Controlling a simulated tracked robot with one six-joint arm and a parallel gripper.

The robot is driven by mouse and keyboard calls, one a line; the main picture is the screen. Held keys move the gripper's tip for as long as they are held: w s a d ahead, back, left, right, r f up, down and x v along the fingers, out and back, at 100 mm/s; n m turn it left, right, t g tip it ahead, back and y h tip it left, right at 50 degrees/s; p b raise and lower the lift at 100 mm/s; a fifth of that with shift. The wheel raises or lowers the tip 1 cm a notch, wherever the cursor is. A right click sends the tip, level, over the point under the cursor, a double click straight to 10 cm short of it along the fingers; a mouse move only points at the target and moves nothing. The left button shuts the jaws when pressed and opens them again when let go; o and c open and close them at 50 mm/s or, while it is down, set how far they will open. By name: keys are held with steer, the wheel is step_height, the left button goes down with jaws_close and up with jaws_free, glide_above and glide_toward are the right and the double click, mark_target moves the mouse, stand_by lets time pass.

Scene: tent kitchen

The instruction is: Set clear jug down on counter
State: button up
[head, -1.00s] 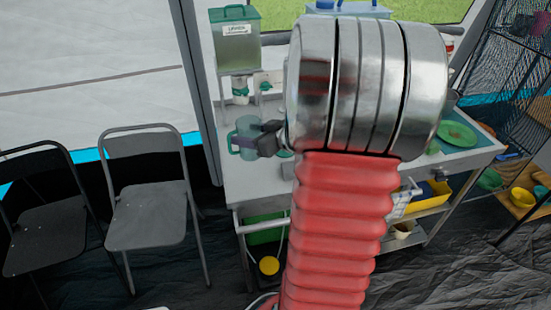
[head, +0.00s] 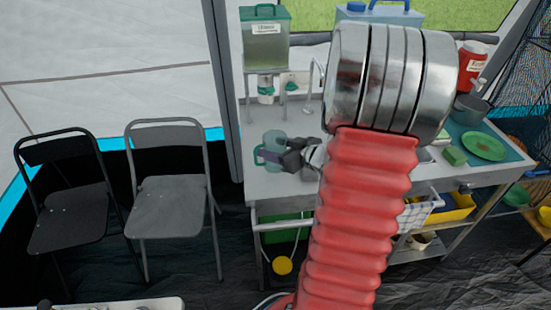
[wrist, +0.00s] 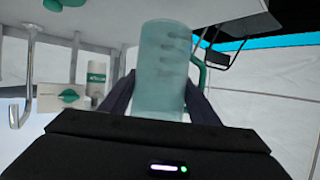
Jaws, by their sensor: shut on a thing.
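The clear jug (head: 274,143) is a see-through, teal-tinted vessel with a green handle on its left side in the head view. It is at the left end of the counter (head: 285,183), near the front edge. My gripper (head: 283,159) is shut on the jug. In the wrist view the jug (wrist: 162,75) stands between my two dark fingers, with its handle on the right. Its lower part is hidden behind the gripper body. I cannot tell whether its base touches the counter.
A green-lidded water container (head: 266,40) stands on a rack at the back left, with a tap (head: 310,100) beside it. A green plate (head: 484,146) and a pot (head: 468,109) are at the right end. Two folding chairs (head: 168,205) stand left of the counter. My arm hides the counter's middle.

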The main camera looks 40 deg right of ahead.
steer(key=shift+f, duration=0.2)
steer(key=shift+f, duration=2.05)
steer(key=o, duration=1.2)
steer(key=shift+f, duration=0.1)
steer(key=shift+o, duration=0.2)
steer(key=v, duration=1.2)
